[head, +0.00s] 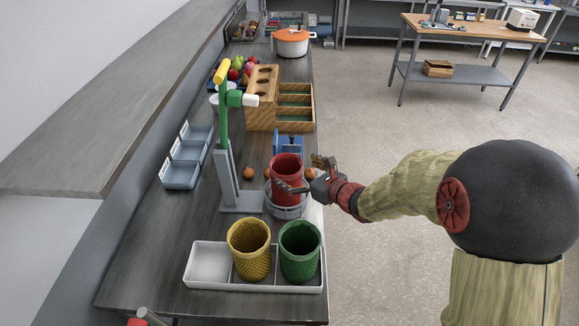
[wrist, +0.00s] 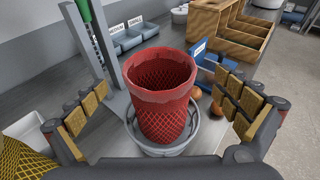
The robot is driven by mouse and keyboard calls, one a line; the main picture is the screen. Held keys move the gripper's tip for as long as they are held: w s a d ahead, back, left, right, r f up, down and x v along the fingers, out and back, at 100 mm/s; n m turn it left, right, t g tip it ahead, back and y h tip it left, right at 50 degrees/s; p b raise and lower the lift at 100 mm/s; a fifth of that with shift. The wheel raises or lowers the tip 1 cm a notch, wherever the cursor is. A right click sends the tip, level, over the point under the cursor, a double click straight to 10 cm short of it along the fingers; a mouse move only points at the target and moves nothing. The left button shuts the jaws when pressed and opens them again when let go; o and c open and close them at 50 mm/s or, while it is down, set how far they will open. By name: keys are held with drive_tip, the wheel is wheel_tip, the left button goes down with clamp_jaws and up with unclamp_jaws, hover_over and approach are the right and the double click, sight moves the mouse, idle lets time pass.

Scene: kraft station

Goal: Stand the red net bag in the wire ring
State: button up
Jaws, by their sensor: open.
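The red net bag (head: 287,176) stands upright inside the wire ring (head: 287,208), a grey round holder on the counter. In the wrist view the red net bag (wrist: 161,103) is in the middle with its mouth open upward, and the wire ring (wrist: 189,145) circles its lower part. My gripper (head: 305,180) is beside the bag at its right. In the wrist view my gripper (wrist: 158,98) is open, one finger on each side of the bag, with gaps between the pads and the net.
A white tray (head: 209,264) at the near end holds a yellow net bag (head: 248,250) and a green net bag (head: 299,252). A grey stand with a green post (head: 223,125) rises left of the ring. Brown balls (head: 249,174) and a wooden organizer (head: 262,97) are behind.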

drive_tip(key=v, duration=0.8)
drive_tip(key=shift+p, duration=0.45)
drive_tip(key=s+a+r+n+g, duration=0.2)
drive_tip(key=s+r+n+g, duration=0.1)
drive_tip(key=s+n, duration=0.55)
drive_tip(key=s+a+r+n+g, duration=0.3)
drive_tip(key=s+r+n, duration=0.1)
drive_tip(key=s+n, duration=0.45)
drive_tip(key=s+d+r+n+h, duration=0.1)
drive_tip(key=s+d+n+h, duration=0.3)
drive_tip(key=d, duration=0.4)
drive_tip(key=s+d+r+n+h, duration=0.1)
drive_tip(key=s+d+n+h, duration=0.4)
drive_tip(key=s+d+n, duration=0.2)
drive_tip(key=shift+s+d+r+t, duration=0.25)
drive_tip(key=shift+d+r+t, duration=0.1)
drive_tip(key=shift+d, duration=0.6)
drive_tip(key=shift+f, duration=0.1)
